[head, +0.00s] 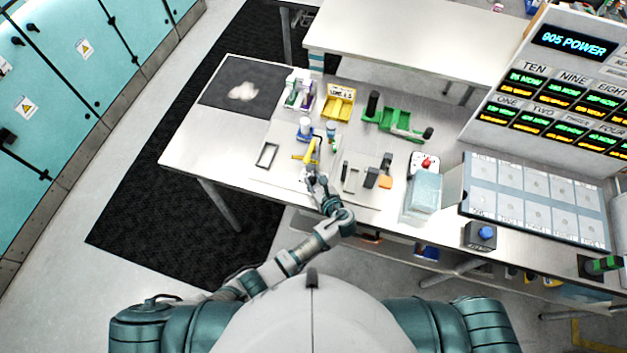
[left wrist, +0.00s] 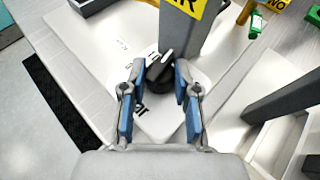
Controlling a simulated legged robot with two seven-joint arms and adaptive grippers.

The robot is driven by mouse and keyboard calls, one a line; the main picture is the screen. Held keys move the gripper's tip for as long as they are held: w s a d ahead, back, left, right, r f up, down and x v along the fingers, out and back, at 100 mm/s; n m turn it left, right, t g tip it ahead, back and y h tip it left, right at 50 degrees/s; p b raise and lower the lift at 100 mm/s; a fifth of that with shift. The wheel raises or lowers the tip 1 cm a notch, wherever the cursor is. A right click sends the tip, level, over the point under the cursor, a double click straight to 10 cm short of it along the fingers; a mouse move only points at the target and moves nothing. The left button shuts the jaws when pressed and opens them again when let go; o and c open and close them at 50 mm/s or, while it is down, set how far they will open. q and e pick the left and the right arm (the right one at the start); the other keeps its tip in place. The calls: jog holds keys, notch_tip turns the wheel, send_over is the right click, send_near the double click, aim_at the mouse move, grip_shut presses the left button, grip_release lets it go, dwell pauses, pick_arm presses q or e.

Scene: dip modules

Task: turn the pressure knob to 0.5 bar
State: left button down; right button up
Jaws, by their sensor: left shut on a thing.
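The pressure knob (left wrist: 160,73) is black with a pale pointer bar and shows in the left wrist view at the foot of a grey post (left wrist: 189,32) with a yellow label. It sits on a white plate (left wrist: 118,45) with dark lettering that is too cut off to read. In the head view my left gripper (head: 317,183) is at the front of the table and hides the knob. My right gripper is not in view.
A yellow lever-like part (head: 306,153) stands just behind the gripper. A yellow bin (head: 340,104), a green fixture (head: 394,122) and a clear box (head: 424,192) are on the table (head: 203,148). Grey blocks (head: 371,177) stand close on the right. The table's left front is clear.

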pick_arm(q)
jog(key=shift+s+d, duration=0.1)
jog(key=shift+d, duration=0.05)
jog(key=c, duration=0.8)
grip_release()
jog(key=shift+c, duration=0.2)
jog(key=shift+d, duration=0.15)
jog(key=v, duration=1.2)
jog(key=shift+d+f, duration=0.1)
